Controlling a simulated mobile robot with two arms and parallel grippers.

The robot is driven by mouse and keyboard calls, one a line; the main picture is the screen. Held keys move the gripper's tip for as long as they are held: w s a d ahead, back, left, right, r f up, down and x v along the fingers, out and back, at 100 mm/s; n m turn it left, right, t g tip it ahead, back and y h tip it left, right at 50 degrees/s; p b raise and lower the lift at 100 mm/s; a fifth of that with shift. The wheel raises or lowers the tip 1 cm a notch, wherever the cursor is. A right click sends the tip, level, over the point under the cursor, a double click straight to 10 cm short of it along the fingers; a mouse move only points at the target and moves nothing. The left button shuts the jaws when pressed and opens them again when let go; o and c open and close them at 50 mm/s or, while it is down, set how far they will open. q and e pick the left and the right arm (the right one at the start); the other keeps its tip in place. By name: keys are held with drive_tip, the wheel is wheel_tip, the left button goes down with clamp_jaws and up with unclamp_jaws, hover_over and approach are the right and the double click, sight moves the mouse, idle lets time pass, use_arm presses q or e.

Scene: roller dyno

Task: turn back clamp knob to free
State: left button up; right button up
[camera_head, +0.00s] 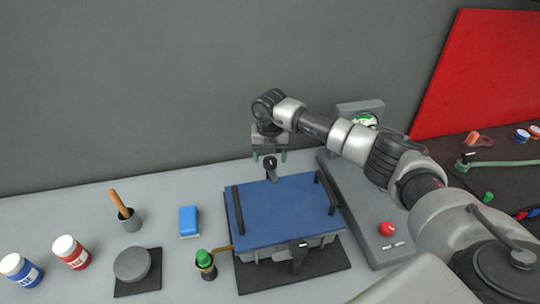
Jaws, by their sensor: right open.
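The back clamp knob (270,163) is small and black. It stands on a short post at the back edge of the blue-topped block (280,205). My right gripper (270,157) comes in from the right and points down over that back edge. Its two green-tipped fingers are open, one on each side of the knob in the picture. I cannot tell whether they touch it. A similar black front clamp (299,250) stands at the block's front side. My left gripper is not in view.
A grey unit with a red button (386,229) stands right of the block. A green-capped bottle (204,261), blue box (189,221), round grey puck (132,264), brush cup (129,221) and two jars (71,252) are left. A grey wall (130,90) rises behind.

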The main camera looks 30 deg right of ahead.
drive_tip(key=shift+f, duration=0.95)
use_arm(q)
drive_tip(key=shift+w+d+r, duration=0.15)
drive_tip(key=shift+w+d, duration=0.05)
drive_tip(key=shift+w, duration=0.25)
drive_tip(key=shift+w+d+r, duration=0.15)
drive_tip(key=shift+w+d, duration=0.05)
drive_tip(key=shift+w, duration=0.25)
use_arm(e)
drive_tip(key=c, duration=0.9)
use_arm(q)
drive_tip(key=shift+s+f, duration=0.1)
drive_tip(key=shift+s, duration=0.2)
